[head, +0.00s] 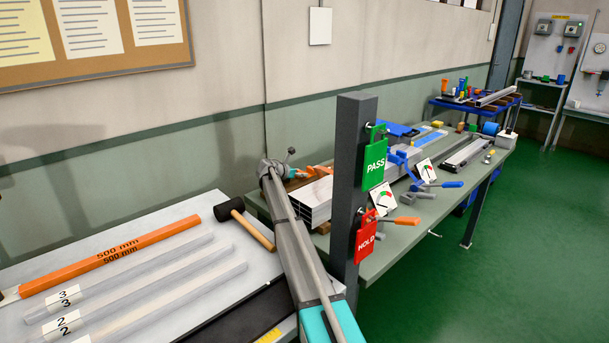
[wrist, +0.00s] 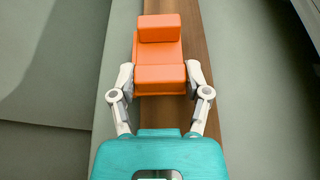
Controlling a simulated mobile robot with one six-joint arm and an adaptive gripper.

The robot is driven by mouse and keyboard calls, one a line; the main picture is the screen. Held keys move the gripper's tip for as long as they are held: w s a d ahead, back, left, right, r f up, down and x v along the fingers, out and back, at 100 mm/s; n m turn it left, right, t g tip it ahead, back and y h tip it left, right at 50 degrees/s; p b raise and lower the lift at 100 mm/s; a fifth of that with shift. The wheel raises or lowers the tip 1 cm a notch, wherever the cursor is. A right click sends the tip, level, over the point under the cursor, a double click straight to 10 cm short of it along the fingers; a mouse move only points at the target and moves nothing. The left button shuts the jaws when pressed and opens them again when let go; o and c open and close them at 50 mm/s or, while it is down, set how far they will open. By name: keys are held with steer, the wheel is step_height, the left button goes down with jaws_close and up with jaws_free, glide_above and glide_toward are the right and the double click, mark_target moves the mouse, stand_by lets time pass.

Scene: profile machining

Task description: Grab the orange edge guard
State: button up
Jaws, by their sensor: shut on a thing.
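The orange edge guard (wrist: 160,52) is a stepped orange block in the wrist view, over a brown wooden strip. My gripper (wrist: 160,80) has its two pale fingers closed on the sides of the guard's near part. In the head view, my arm reaches to the back of the green bench near the wall, and my gripper is small and partly hidden behind it. Small orange shapes show beside it, but I cannot tell which one is the guard.
Stacked aluminium profiles (head: 315,199) lie right of my arm on the green bench (head: 405,235). A dark post with a green PASS tag (head: 374,163) and a red HOLD tag (head: 366,236) stands in front. A black mallet (head: 230,209) lies on the left table.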

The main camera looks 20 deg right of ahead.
steer(key=shift+r, duration=0.1)
step_height(320, 180, up, 3)
steer(key=p, duration=0.3)
steer(key=shift+f, duration=0.2)
steer(key=s+d+r+p, duration=0.4)
steer(key=s+r+p, duration=0.6)
steer(key=s, duration=0.3)
steer(key=shift+s, duration=0.2)
steer(key=shift+r, duration=0.1)
